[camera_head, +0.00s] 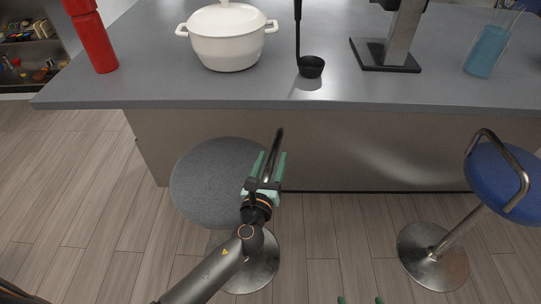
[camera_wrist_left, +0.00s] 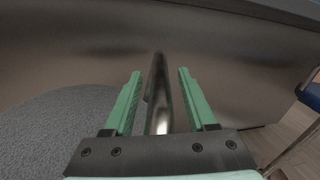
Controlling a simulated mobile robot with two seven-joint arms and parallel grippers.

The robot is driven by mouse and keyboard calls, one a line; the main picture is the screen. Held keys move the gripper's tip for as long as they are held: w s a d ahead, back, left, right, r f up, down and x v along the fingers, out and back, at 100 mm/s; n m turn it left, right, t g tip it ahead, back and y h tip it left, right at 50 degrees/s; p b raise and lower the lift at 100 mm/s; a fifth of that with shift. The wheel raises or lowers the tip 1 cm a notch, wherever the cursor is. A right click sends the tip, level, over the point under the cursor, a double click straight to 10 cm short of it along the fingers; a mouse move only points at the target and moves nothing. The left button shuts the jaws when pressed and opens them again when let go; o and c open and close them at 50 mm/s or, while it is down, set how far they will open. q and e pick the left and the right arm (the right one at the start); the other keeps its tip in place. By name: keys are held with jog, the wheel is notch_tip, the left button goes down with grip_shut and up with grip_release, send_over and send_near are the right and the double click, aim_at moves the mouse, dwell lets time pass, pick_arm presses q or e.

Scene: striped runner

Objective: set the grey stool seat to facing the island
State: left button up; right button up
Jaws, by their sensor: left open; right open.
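The grey stool seat (camera_head: 212,183) is round and stands in front of the island (camera_head: 330,150). Its metal back bar (camera_head: 278,143) is at the seat's right side. My left gripper (camera_head: 269,166) is open, with the bar between its fingers. In the left wrist view the bar (camera_wrist_left: 159,90) runs between the two green fingers with gaps on both sides, and the grey seat (camera_wrist_left: 55,135) lies at left. Part of the seat's edge is hidden by the gripper. My right gripper (camera_head: 360,300) shows only its green fingertips at the bottom edge, spread apart.
A blue stool (camera_head: 505,178) with a metal bar stands at the right. On the countertop are a white pot (camera_head: 227,42), a red bottle (camera_head: 92,38), a black ladle (camera_head: 311,67), a metal stand (camera_head: 400,40) and a blue glass (camera_head: 487,50). Floor between the stools is clear.

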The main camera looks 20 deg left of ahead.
pick_arm(q)
grip_shut()
dwell(0.5)
dwell(1.0)
